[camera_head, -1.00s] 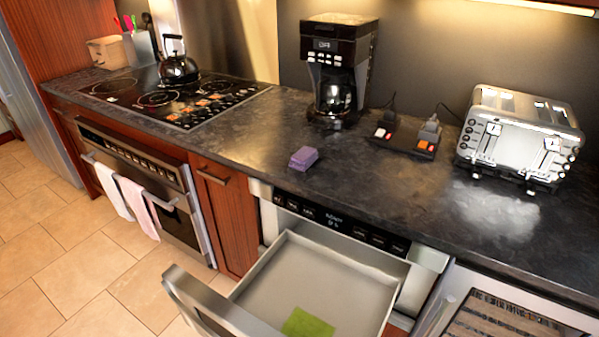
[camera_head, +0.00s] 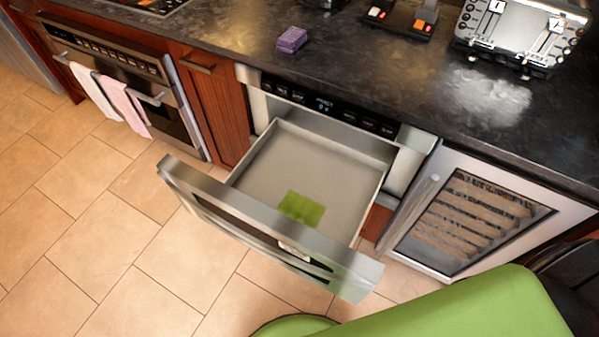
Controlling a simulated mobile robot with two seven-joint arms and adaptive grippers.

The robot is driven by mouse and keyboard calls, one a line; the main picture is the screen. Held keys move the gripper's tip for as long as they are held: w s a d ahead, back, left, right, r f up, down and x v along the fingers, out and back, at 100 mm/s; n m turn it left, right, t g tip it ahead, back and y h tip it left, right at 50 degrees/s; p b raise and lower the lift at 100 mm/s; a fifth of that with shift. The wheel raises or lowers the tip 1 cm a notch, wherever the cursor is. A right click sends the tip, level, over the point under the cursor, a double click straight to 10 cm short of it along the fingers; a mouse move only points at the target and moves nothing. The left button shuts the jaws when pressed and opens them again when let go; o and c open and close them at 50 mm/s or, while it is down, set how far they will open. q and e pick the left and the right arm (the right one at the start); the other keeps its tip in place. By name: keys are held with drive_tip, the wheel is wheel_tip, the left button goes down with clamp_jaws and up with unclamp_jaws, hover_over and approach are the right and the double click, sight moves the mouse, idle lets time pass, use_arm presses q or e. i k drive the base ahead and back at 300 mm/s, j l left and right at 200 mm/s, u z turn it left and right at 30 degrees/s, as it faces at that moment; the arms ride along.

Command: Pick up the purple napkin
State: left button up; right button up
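The purple napkin (camera_head: 292,39) is a small folded stack on the dark countertop, near its front edge and above the open microwave drawer. Nothing touches it from above. Neither of my grippers shows in the head view, so I cannot see whether they are open or shut.
The microwave drawer (camera_head: 262,166) is pulled out below the napkin, with a green cloth (camera_head: 301,208) inside. A toaster (camera_head: 522,35) and a power strip (camera_head: 403,16) stand to the right on the counter (camera_head: 385,75). Tiled floor (camera_head: 100,250) is free at the left.

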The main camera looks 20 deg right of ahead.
sight(290, 42)
drive_tip(key=z, duration=0.2)
drive_tip(key=i+j+z, duration=0.35)
drive_tip(key=j+z, duration=0.2)
drive_tip(key=i+j+z, duration=0.1)
drive_tip(key=j+z, duration=0.15)
drive_tip(key=i+j+z, duration=0.1)
drive_tip(key=j+z, duration=0.15)
drive_tip(key=j, duration=0.2)
drive_tip(key=j+z, duration=0.25)
drive_tip(key=j, duration=0.15)
drive_tip(key=i+j, duration=0.1)
drive_tip(key=j, duration=0.75)
drive_tip(key=i+j+z, duration=0.1)
drive_tip(key=j, duration=1.6)
drive_tip(key=i+z, duration=0.05)
drive_tip(key=i, duration=0.05)
